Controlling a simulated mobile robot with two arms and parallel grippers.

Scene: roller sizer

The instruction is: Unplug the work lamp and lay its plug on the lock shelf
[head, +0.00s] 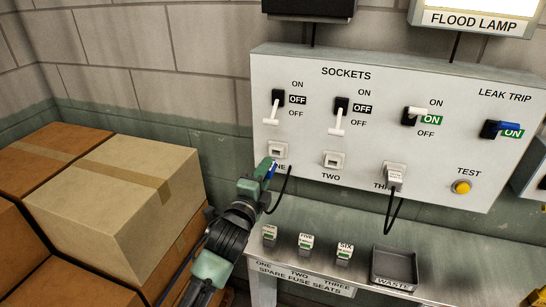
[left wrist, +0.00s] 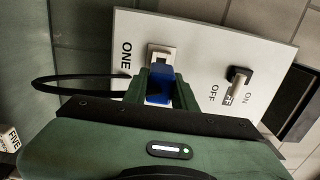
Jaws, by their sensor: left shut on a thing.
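My left gripper (head: 267,169) is shut on a blue plug (left wrist: 158,90) with a black cord (left wrist: 75,82). The gripper is in front of the lower edge of socket ONE (head: 278,150), whose face and dark opening show in the head view. The socket also shows just beyond the plug in the left wrist view (left wrist: 162,53). The plug looks out of the socket; I cannot tell how wide the gap is. Switch ONE (head: 276,106) has its lever down, with OFF highlighted. No label marks the lock shelf in these views. My right gripper is not in view.
Socket TWO (head: 333,160) is empty; socket THREE holds a pale plug (head: 394,178). Below the panel, a grey shelf (head: 450,264) carries several spare fuses and a dark WASTE tray (head: 394,266). Cardboard boxes (head: 120,200) are stacked left of my arm.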

